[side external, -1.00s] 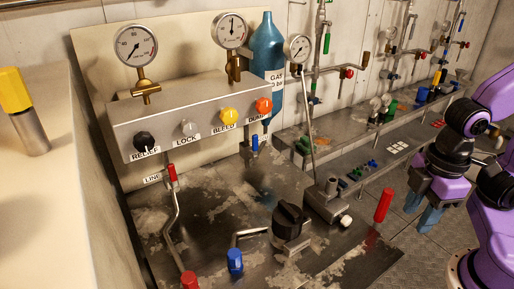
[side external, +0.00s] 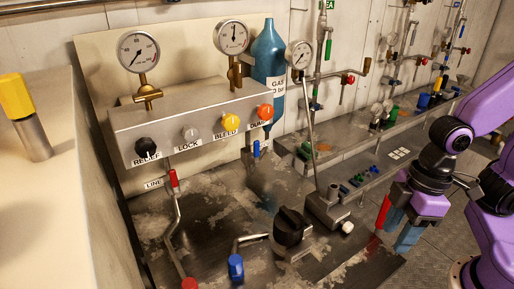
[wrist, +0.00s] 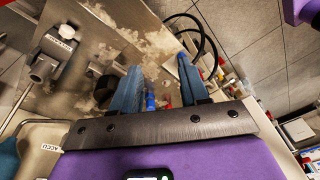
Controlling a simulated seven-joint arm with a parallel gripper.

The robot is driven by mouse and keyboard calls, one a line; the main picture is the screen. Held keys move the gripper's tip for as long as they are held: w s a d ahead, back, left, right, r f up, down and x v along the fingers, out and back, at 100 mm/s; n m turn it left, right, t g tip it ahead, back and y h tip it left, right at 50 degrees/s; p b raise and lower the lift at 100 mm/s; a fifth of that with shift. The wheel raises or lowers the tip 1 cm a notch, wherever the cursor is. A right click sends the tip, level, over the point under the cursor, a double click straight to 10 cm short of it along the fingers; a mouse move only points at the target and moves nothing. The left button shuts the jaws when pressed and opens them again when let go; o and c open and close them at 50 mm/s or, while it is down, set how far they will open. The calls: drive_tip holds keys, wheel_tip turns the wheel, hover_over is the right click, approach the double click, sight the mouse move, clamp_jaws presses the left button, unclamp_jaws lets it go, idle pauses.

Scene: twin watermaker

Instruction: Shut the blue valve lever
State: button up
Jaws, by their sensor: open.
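A blue-capped lever (side external: 235,267) on a bent metal arm stands at the front of the stained metal bench in the side view. A smaller blue handle (side external: 256,149) sits below the panel's right end. I cannot tell for sure which one is the blue valve lever. My gripper (side external: 397,228) is open and empty, with blue fingers, at the bench's right edge, well right of the front blue lever. In the wrist view my gripper (wrist: 158,65) points at the bench, and a blue handle (wrist: 150,101) shows between the fingers, farther off.
A red handle (side external: 383,211) stands by my left finger; contact is unclear. A black knob (side external: 289,226) and a grey block with a tall rod (side external: 328,208) lie between my gripper and the front blue lever. Red-tipped levers (side external: 173,179) stand farther left.

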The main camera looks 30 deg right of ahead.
sight(258, 146)
drive_tip(key=w+a+f+m+t+y, duration=0.2)
drive_tip(key=w+a+f+m+t, duration=0.15)
drive_tip(key=w+a, duration=0.3)
drive_tip(key=w+a+f+m+t+y, duration=0.1)
drive_tip(key=w+a+f+m+t, duration=0.15)
drive_tip(key=w+a+m, duration=0.35)
drive_tip(key=w+d+t+h, duration=0.1)
drive_tip(key=w+d+t, duration=0.1)
drive_tip(key=w+t, duration=0.1)
drive_tip(key=w+d+r+m+t+h, duration=0.1)
drive_tip(key=w+d+t+h, duration=0.1)
drive_tip(key=w+d+t, duration=0.1)
drive_tip(key=w+d+m+t+h, duration=0.1)
drive_tip(key=w+d+t, duration=0.1)
drive_tip(key=w+t, duration=0.2)
drive_tip(key=shift+w+d+r, duration=0.15)
drive_tip(key=shift+w+r, duration=0.05)
drive_tip(key=shift+w, duration=0.4)
drive_tip(key=shift+w+d+r, duration=0.1)
drive_tip(key=shift+w+r, duration=0.1)
drive_tip(key=shift+w, duration=0.4)
drive_tip(key=shift+t+h, duration=0.5)
drive_tip(key=shift+t, duration=0.4)
drive_tip(key=w, duration=0.5)
drive_tip(key=w+r, duration=0.1)
drive_tip(key=w, duration=1.1)
drive_tip(key=shift+w+d+r, duration=0.15)
drive_tip(key=shift+w+d, duration=0.1)
drive_tip(key=shift+d, duration=0.15)
clamp_jaws()
